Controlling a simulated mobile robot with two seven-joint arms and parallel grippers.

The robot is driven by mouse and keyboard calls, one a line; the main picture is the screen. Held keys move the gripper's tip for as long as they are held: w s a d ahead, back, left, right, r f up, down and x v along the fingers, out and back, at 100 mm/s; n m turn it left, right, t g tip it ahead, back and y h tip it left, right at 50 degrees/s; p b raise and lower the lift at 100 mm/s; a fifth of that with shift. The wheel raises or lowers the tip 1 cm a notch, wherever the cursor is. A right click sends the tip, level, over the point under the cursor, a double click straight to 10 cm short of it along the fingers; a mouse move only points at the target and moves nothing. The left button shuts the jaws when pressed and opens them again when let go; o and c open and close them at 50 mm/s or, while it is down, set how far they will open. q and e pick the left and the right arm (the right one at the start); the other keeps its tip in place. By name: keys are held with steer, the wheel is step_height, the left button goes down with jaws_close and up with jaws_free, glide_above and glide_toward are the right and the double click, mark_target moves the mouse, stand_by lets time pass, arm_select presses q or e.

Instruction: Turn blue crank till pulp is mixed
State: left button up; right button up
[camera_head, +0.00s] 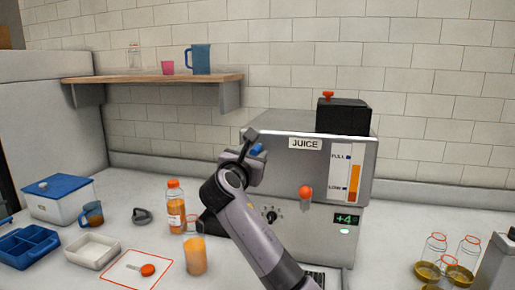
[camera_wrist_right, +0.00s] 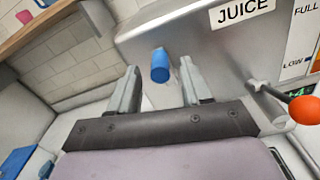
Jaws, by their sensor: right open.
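The blue crank (camera_wrist_right: 160,66) is a short blue handle on the upper left of the metal juicer. In the wrist view it lies between the two fingertips of my right gripper (camera_wrist_right: 160,84), with gaps on both sides. My right gripper (camera_head: 243,150) is open and reaches the juicer's left side in the head view, where the blue crank (camera_head: 258,150) is partly hidden by it. The juicer (camera_head: 385,150) bears a JUICE label, an orange level bar and a green "+4" display. The pulp itself is not visible. My left gripper is not in view.
An orange-knobbed lever (camera_head: 306,192) sticks out of the juicer's front. A glass of orange juice (camera_head: 195,255) and an orange-capped bottle (camera_head: 176,212) stand left of my right arm. Several jars (camera_head: 462,252) stand at the right. A wooden shelf (camera_head: 150,78) hangs at the upper left.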

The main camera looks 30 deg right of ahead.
steer(key=shift+p+x, duration=0.3)
steer(key=shift+x, duration=2.1)
